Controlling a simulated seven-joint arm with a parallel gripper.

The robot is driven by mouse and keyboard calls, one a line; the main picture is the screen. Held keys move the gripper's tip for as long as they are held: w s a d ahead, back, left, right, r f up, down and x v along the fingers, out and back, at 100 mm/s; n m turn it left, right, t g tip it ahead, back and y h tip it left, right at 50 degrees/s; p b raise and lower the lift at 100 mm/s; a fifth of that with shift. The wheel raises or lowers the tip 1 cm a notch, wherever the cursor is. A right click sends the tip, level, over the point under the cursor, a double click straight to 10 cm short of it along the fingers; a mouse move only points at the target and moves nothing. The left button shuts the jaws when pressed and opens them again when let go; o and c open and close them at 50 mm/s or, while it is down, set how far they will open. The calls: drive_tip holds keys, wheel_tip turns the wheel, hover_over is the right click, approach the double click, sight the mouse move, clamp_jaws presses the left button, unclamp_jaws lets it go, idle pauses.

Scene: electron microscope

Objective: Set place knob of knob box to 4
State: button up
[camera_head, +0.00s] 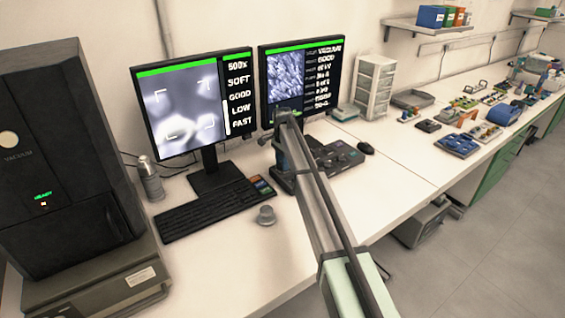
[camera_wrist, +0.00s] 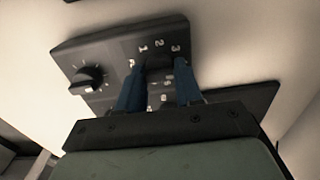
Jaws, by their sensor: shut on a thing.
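The knob box (camera_wrist: 118,55) is a dark panel in the wrist view, with white numerals round a dial. My gripper (camera_wrist: 160,68) has its two blue fingers on either side of a dark knob (camera_wrist: 158,62) on that dial and is shut on it. The numerals 1, 2 and 3 show beyond the fingers; others are partly covered. The knob's pointer is hidden, so its setting cannot be read. A second black knob (camera_wrist: 87,79) sits free to the left. In the head view my gripper (camera_head: 283,172) is low over the desk, in front of the right monitor.
Two monitors, left (camera_head: 185,105) and right (camera_head: 300,80), stand behind. A keyboard (camera_head: 205,210) and a small grey round piece (camera_head: 266,215) lie left of my arm. The desk's front is mostly clear.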

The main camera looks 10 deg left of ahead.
drive_tip(key=o, duration=1)
wheel_tip(320, 180, up, 14)
drive_tip(key=shift+f, duration=0.1)
drive_tip(key=shift+d, duration=0.1)
idle(0.4)
